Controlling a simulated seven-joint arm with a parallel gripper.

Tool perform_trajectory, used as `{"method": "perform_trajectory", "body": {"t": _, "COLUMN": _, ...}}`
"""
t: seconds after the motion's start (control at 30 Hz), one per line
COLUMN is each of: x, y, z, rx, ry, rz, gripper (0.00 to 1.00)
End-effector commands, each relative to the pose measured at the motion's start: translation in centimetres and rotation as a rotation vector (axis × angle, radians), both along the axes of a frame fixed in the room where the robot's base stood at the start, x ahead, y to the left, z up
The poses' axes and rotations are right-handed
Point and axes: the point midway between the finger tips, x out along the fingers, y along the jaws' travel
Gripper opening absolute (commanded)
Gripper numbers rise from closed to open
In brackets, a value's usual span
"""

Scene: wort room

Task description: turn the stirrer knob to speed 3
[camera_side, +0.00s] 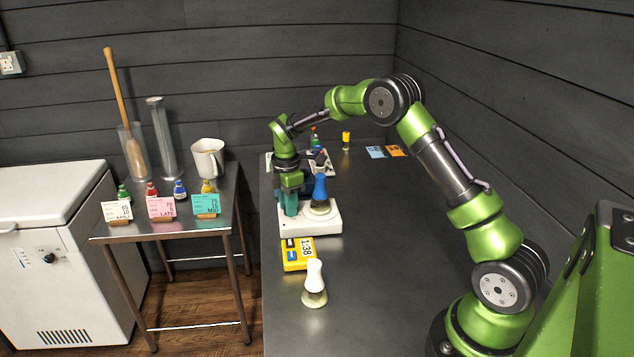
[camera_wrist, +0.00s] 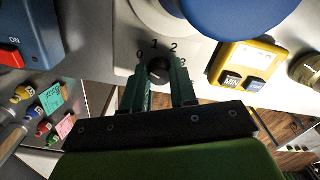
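The stirrer (camera_side: 322,226) is a low white box with a blue-topped flask (camera_side: 320,190) standing on it. My gripper (camera_side: 290,208) is at its left part in the side view, pointing down. In the wrist view the small dark knob (camera_wrist: 159,71) sits on the white casing (camera_wrist: 195,55), with the marks 0, 1, 2 and 3 around it. My gripper (camera_wrist: 160,80) has its two green fingers either side of the knob. I cannot tell whether they press on it. The knob's pointer is too small and shaded to read. The knob is hidden in the side view.
A blue device with a red ON switch (camera_wrist: 10,58) is at the left of the wrist view. The bench's right side (camera_side: 390,260) is clear.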

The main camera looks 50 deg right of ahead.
Motion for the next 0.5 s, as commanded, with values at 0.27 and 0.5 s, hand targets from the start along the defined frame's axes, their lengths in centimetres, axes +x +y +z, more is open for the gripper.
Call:
{"method": "perform_trajectory", "body": {"t": 0.27, "x": 0.00, "y": 0.00, "z": 0.04, "rx": 0.000, "ry": 0.000, "rz": -0.007, "gripper": 0.00}}
{"method": "perform_trajectory", "body": {"t": 0.5, "x": 0.00, "y": 0.02, "z": 0.05, "rx": 0.000, "ry": 0.000, "rz": -0.084, "gripper": 0.00}}
